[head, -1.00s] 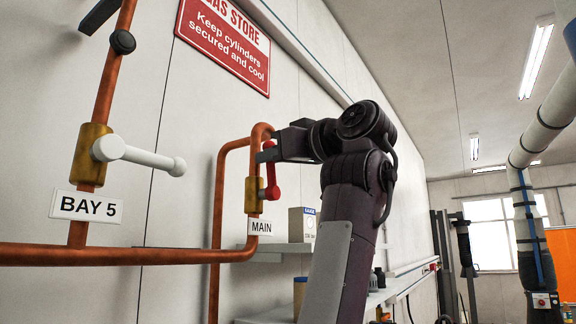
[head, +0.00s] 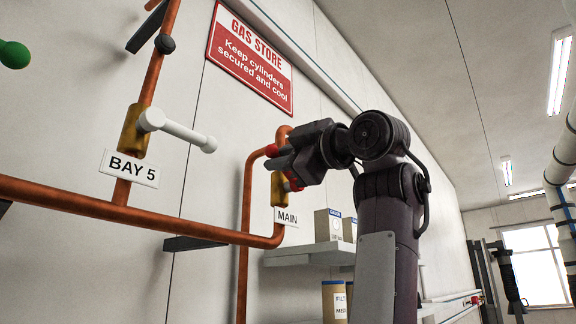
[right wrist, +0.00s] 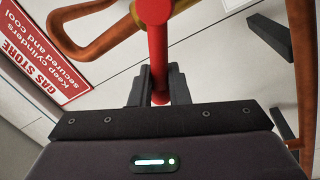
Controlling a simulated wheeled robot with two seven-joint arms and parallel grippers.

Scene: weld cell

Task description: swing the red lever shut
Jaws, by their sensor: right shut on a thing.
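The red lever (head: 271,150) is on the brass valve (head: 278,192) above the MAIN label (head: 286,217). In the head view, my right gripper (head: 281,160) hides most of the lever; only red bits show at its tip and near the valve. In the right wrist view, the red lever (right wrist: 157,48) runs down between the two dark fingers of my right gripper (right wrist: 158,88), which are shut on it. My left gripper is not in view.
A white lever (head: 178,130) sticks out from the BAY 5 valve at the left. Copper pipes (head: 150,222) run along the wall. A shelf (head: 310,256) with boxes is below and behind my right arm. A green knob (head: 14,54) shows at the far left.

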